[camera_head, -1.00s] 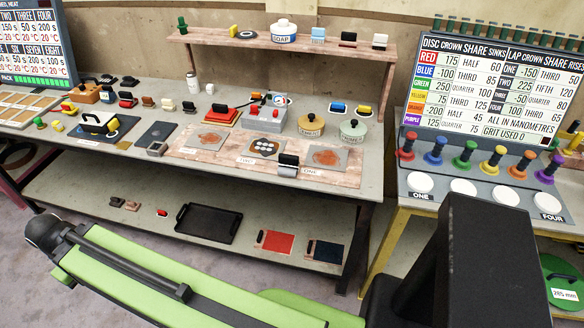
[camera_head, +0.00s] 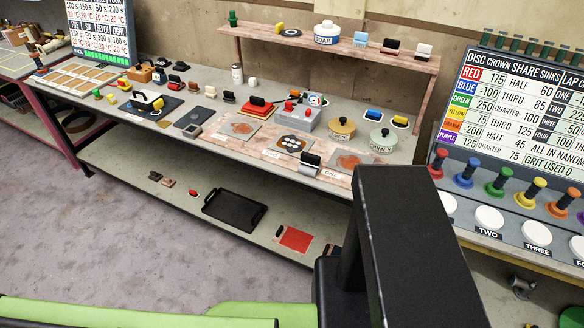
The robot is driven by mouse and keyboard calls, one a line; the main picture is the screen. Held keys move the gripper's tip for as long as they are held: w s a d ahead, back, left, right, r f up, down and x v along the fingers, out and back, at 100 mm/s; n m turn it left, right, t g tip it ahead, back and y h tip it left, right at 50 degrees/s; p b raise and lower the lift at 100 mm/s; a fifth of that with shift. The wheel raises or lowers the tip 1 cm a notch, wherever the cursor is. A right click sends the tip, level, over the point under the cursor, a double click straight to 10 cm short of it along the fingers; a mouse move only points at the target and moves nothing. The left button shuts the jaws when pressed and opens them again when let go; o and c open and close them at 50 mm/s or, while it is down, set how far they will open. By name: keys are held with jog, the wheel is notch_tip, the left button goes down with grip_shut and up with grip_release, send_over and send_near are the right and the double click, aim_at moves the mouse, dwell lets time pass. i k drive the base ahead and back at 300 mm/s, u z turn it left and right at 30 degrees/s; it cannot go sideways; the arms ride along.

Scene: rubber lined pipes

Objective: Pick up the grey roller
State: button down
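A small block with a black top and a pale grey, rounded lower part (camera_head: 309,164) stands at the front edge of the long bench, right of centre. It may be the grey roller; it is too small to be sure. A squat grey piece (camera_head: 193,131) lies further left near the same edge. My gripper is not in view; only black and green parts of my own body show in front.
The long bench (camera_head: 225,142) holds tins, coloured blocks and plates. A shelf (camera_head: 350,47) stands behind it. A black tray (camera_head: 234,210) and red sheet (camera_head: 295,238) lie on the lower shelf. A yellow-legged table with knobs stands right. Floor (camera_head: 110,250) at left is clear.

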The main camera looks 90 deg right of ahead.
aim_at(310, 165)
jog(key=i, duration=2.65)
jog(key=z, duration=2.15)
jog(key=k, duration=0.15)
jog(key=z, duration=2.35)
jog(key=i, duration=1)
jog(key=z, duration=0.3)
